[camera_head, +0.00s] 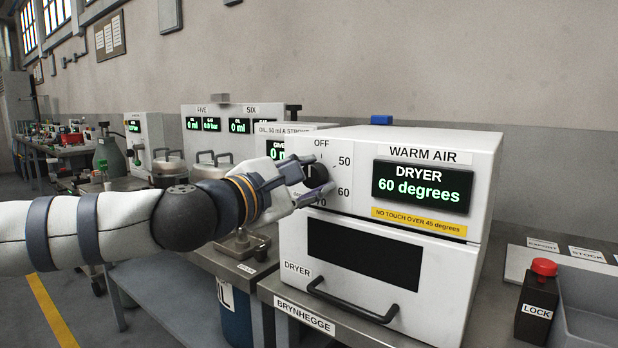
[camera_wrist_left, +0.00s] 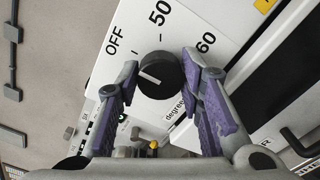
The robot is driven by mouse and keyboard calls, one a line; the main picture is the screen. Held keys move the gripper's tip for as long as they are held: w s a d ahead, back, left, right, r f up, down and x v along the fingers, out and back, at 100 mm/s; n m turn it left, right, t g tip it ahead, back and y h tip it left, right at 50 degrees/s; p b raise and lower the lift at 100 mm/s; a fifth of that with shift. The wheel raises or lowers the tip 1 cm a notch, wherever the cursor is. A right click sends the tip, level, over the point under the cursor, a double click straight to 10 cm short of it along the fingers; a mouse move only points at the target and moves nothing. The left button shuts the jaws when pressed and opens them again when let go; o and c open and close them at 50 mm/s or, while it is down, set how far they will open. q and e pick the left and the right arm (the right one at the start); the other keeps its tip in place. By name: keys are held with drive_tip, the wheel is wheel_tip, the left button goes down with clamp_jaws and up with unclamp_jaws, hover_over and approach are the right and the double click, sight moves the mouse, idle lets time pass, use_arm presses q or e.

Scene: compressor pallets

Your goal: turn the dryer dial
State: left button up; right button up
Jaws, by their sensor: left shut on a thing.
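The dryer (camera_head: 385,285) is a white box with a display (camera_head: 422,187) reading "DRYER 60 degrees". Its black dial (camera_head: 316,174) is on the front, left of the display, with OFF, 50, 60 and 70 printed around it. My left gripper (camera_head: 306,183) reaches in from the left and is shut on the dial, hiding part of it. My right gripper is not in view.
A yellow label (camera_head: 418,222) warns against touching over 45 degrees. The dryer door has a black handle (camera_head: 352,305). A black LOCK box with a red button (camera_head: 543,267) stands beside a grey tray (camera_head: 590,300) at the right. Pots and other display units stand behind my arm.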

use_arm(q)
drive_tip(key=o, duration=1.2)
drive_tip(key=v, duration=1.2)
